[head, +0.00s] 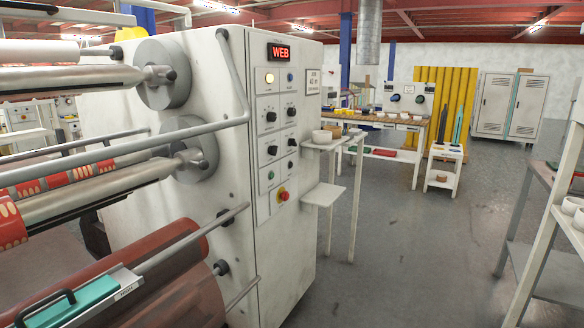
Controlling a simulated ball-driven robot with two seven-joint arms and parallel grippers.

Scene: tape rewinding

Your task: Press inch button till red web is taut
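The rewinding machine (215,150) fills the left half of the head view. The small labels cannot be read, so I cannot tell which is the inch button. Printed red web (12,230) shows in parts around the left rollers; I cannot tell whether it is slack or taut. Neither gripper is in view.
A large dull-red roll (170,275) and metal bars stick out at the lower left. A metal rack (548,230) stands at the right edge. The grey floor (400,260) between is clear.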

